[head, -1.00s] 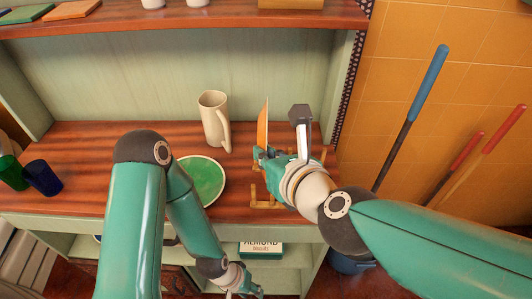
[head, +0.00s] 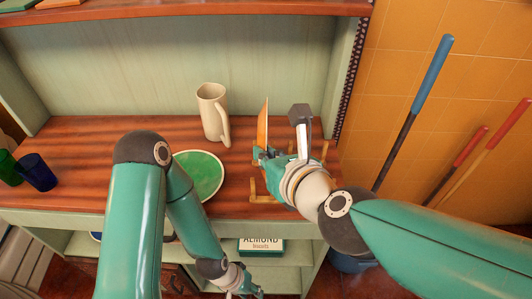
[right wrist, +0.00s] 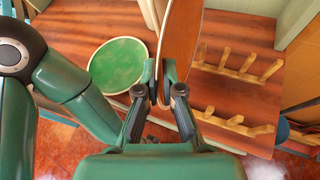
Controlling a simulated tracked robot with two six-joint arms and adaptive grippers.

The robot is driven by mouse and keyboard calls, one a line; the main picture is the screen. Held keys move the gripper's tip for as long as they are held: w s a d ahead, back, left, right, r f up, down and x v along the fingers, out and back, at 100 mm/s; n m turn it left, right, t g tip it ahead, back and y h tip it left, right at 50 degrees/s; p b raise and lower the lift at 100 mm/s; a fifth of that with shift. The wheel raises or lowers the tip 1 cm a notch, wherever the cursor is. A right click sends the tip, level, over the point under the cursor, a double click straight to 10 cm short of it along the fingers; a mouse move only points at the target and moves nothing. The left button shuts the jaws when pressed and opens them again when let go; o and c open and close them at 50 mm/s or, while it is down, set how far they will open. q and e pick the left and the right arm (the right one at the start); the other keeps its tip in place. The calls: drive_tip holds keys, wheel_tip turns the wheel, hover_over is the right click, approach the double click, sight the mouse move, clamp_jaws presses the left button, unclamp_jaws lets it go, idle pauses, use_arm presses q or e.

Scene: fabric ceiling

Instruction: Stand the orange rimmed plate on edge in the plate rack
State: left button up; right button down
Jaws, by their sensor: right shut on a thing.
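My right gripper (right wrist: 166,92) is shut on the orange rimmed plate (right wrist: 180,38), holding it upright by its lower edge. In the head view the plate (head: 263,124) shows almost edge-on; the right gripper (head: 262,154) is at its base. The wooden plate rack (right wrist: 238,70) has two rows of pegs and stands on the counter, just right of the plate in the right wrist view. In the head view the rack (head: 256,190) is largely hidden behind my right gripper. The plate is beside the pegs, apart from them. My left gripper (head: 250,290) hangs low in front of the shelves; its fingers are too small to judge.
A green plate (head: 203,177) lies flat on the counter left of the rack. A cream jug (head: 213,112) stands behind it. A blue cup (head: 37,172) and a green cup (head: 8,167) are at far left. An almond biscuits box (head: 262,245) sits on the shelf below.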

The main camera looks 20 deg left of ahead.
drive_tip(key=shift+f+b, duration=2.7)
drive_tip(key=shift+b, duration=0.2)
drive_tip(key=c, duration=1.2)
unclamp_jaws()
drive_tip(key=shift+c, duration=0.2)
drive_tip(key=shift+s, duration=0.1)
drive_tip(key=shift+r+p, duration=0.7)
drive_tip(key=shift+p, duration=0.15)
wheel_tip(320, 180, up, 14)
drive_tip(key=p, duration=1.7)
drive_tip(key=shift+r, duration=0.15)
